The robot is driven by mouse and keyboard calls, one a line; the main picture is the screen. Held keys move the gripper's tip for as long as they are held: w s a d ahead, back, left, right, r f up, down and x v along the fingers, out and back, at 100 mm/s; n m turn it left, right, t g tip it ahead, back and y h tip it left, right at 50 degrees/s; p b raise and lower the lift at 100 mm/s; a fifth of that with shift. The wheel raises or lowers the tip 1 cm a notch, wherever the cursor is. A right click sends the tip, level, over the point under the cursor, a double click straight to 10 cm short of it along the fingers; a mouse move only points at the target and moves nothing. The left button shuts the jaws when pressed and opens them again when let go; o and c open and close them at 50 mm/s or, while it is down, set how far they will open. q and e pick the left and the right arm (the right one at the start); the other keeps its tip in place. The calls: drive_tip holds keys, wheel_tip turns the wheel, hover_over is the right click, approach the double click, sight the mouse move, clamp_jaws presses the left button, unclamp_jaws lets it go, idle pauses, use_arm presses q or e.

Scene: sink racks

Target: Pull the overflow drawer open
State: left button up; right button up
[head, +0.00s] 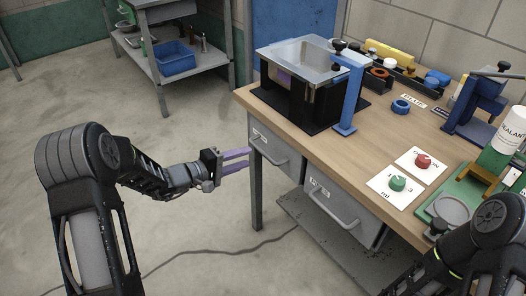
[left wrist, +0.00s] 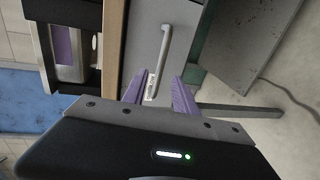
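Two grey drawers with bar handles sit under the workbench. The left drawer (head: 268,146) looks shut, and the right drawer (head: 338,204) is beside it. In the left wrist view, a drawer face (left wrist: 172,28) with a handle (left wrist: 160,55) and label lies ahead of the open fingers. My right gripper is out of view.
The wooden workbench top (head: 310,135) carries a black-framed box (head: 305,80), a blue stand (head: 348,95), and red and green knobs on cards. A grey shelf (head: 325,235) lies below the drawers. The floor left of the bench is mostly clear, with a cable across it.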

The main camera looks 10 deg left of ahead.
sight(262, 151)
use_arm(q)
drive_tip(key=x, duration=0.7)
drive_tip(key=shift+w+d+f, duration=0.1)
drive_tip(key=shift+w+d, duration=0.1)
drive_tip(key=shift+w, duration=0.1)
drive_tip(key=shift+c, duration=0.5)
clamp_jaws()
idle(0.9)
